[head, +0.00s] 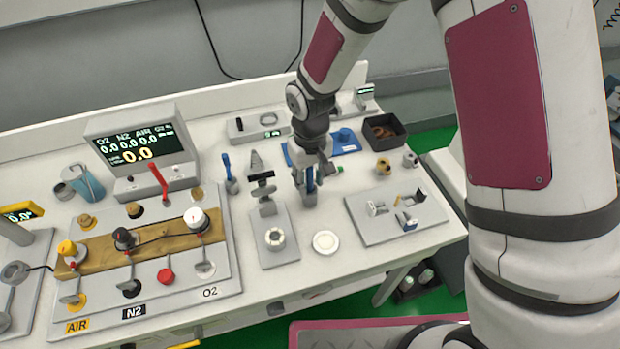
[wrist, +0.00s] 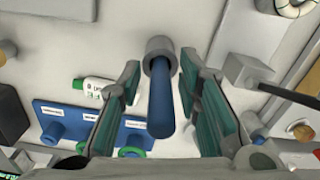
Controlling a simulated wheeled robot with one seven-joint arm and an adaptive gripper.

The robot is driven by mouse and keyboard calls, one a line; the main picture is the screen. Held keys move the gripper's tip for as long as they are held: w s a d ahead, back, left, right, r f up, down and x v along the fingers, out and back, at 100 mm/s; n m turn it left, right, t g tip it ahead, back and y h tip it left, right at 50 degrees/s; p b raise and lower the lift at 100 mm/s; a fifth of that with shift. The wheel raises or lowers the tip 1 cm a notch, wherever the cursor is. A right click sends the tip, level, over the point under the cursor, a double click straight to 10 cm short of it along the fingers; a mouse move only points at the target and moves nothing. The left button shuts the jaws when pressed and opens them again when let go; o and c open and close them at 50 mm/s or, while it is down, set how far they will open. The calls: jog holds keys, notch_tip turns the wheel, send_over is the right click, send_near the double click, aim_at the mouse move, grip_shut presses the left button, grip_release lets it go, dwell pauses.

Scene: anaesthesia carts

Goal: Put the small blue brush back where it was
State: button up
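A blue rod with a grey collar or cup at its far end (wrist: 160,105) stands between the fingers of my gripper (wrist: 160,72) in the wrist view. Clear gaps show on both sides of the rod, so the fingers look open around it. In the head view my gripper (head: 308,190) points down over the bench, with a bit of blue between its fingers. Another blue-handled stick (head: 227,164) stands in a small grey cup further left. I cannot tell from shape which blue piece is the brush; bristles are not visible.
A blue labelled tray (head: 345,145) lies behind my gripper, with a small green-capped bottle (wrist: 97,91) beside it. A grey clamp stand (head: 265,208) is close on the left, a white disc (head: 326,243) in front, and a grey plate with parts (head: 375,228) on the right.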

notch_tip(320, 180, up, 12)
jog(key=shift+r+b, duration=0.1)
jog(key=shift+b, duration=0.5)
jog(key=shift+d+r, duration=0.25)
jog(key=shift+r, duration=0.15)
jog(key=s+d+r+m+t, duration=0.3)
jog(key=s+d+r, duration=0.4)
jog(key=d+r, duration=0.5)
jog(key=s+d+r+m+t, duration=0.1)
jog(key=s+d+r, duration=0.1)
jog(key=s, duration=0.3)
jog(key=s+d+r+m+t, duration=0.1)
jog(key=s+d+r, duration=0.2)
jog(key=s, duration=0.3)
jog(key=shift+s+d+r, duration=0.3)
jog(key=shift+r, duration=0.1)
jog(key=shift+c, duration=0.3)
